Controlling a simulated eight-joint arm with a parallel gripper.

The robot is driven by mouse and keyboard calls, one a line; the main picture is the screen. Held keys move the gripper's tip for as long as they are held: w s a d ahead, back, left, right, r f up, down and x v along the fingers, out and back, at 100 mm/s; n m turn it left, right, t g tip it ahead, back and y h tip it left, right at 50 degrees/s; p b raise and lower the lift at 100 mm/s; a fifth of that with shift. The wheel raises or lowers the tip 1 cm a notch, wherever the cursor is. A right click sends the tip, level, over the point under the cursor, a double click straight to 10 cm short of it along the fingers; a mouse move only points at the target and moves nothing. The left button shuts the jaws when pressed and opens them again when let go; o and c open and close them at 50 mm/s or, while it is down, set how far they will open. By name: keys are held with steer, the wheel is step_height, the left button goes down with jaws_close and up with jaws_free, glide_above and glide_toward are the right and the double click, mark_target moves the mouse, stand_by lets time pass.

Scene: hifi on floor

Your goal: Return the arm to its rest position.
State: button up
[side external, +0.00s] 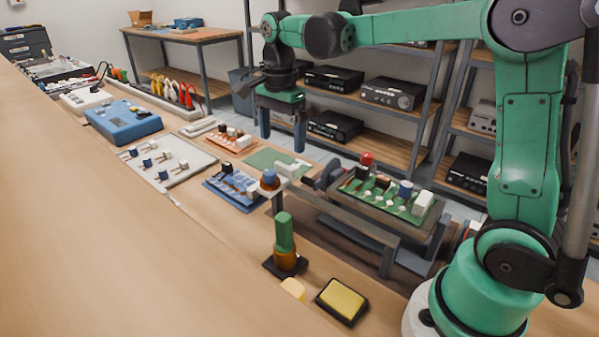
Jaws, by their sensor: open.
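My gripper (282,130) is at the end of my green arm, in the upper middle of the side external view. It points down, with its two dark fingers spread apart and nothing between them. It hangs above the bench, beyond the orange board (230,139) and the green mat (275,161) as the picture shows it. My arm reaches from its base at the lower right up and across to the left. The gripper's exact height over the bench cannot be told.
A green circuit board (390,197) sits in a holder right of centre, near my base. A blue board (235,187), a green-topped post (285,235) and a yellow sponge tray (342,301) stand nearby. A white parts tray (190,158) lies left. Shelves with black devices (393,93) stand behind. The bench's left front is bare.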

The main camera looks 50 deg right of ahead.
steer(key=s+a+f+n+t, duration=0.1)
steer(key=s+a+n+t, duration=0.1)
steer(key=s+n, duration=0.3)
steer(key=s+a+f+n+t, duration=0.1)
steer(key=s+n+t, duration=0.3)
steer(key=n, duration=0.9)
steer(key=shift+s+a+f+t, duration=0.15)
steer(key=shift+s+a+t, duration=0.25)
steer(key=shift+a+t, duration=0.35)
